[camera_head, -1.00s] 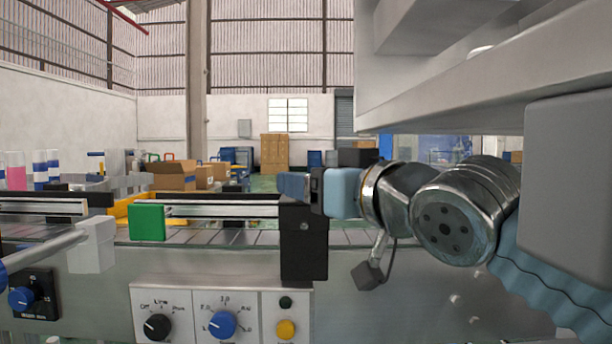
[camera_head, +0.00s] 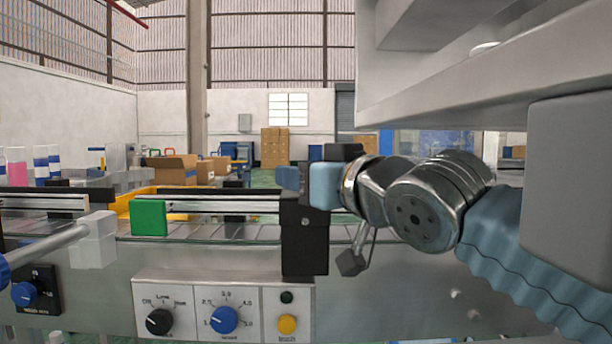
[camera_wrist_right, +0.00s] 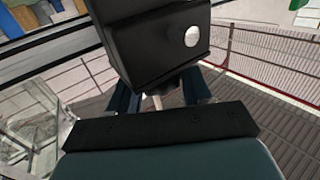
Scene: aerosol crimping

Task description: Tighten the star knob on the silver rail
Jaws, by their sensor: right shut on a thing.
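The silver rail (camera_head: 225,206) runs along the near side of the conveyor, with a green block (camera_head: 149,218) on its left part. Its right end meets a black bracket (camera_head: 304,245). My right gripper (camera_head: 300,182) is at the top of this bracket, coming in from the right. In the right wrist view its two dark blue fingers (camera_wrist_right: 158,92) reach under the black bracket (camera_wrist_right: 155,45). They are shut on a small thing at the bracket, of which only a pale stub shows. The star knob is mostly hidden by the fingers and bracket. My left gripper is not in view.
A control panel with a black dial (camera_head: 159,321), a blue dial (camera_head: 224,319) and a yellow button (camera_head: 287,324) is below the rail. A grey rod with a white block (camera_head: 92,240) juts in at left. A large grey machine body (camera_head: 480,85) overhangs my right arm.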

